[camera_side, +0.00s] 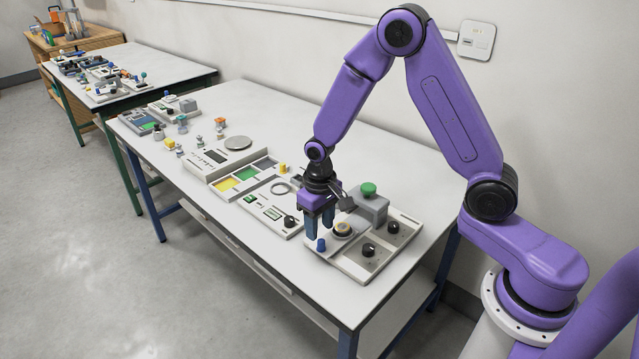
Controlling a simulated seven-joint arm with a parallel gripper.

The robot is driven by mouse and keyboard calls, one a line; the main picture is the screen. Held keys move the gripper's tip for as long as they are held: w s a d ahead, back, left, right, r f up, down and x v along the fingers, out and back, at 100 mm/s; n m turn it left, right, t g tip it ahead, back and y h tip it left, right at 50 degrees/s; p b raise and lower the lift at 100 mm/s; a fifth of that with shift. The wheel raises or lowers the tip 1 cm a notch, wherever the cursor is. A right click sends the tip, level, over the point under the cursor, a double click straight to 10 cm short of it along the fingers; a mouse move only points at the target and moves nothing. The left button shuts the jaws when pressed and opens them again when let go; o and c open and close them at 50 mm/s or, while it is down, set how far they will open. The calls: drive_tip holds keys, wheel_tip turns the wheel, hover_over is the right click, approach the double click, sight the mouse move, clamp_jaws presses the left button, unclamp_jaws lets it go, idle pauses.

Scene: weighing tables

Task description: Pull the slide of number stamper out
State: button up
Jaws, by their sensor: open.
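My gripper (318,230) points down over the near right part of the white table, its dark blue fingers apart with nothing seen between them. It is above or just beside a pale panel (347,267). A grey block with a green button on top (369,188) stands behind and right of the gripper; it may be the number stamper, but I cannot tell for sure. No slide can be made out.
Black knobs (368,250) sit on the panel near the gripper. The table's back strip (300,130) is clear.

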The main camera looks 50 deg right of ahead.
wheel_tip(320, 180, up, 12)
drive_tip(key=shift+r, duration=0.25)
idle(0.4)
drive_tip(key=s+r+n, duration=0.2)
drive_tip(key=s+n, duration=1)
drive_tip(key=s, duration=1.5)
drive_tip(key=shift+r+n, duration=0.3)
drive_tip(key=shift+r, duration=0.05)
drive_tip(key=shift+d, duration=0.1)
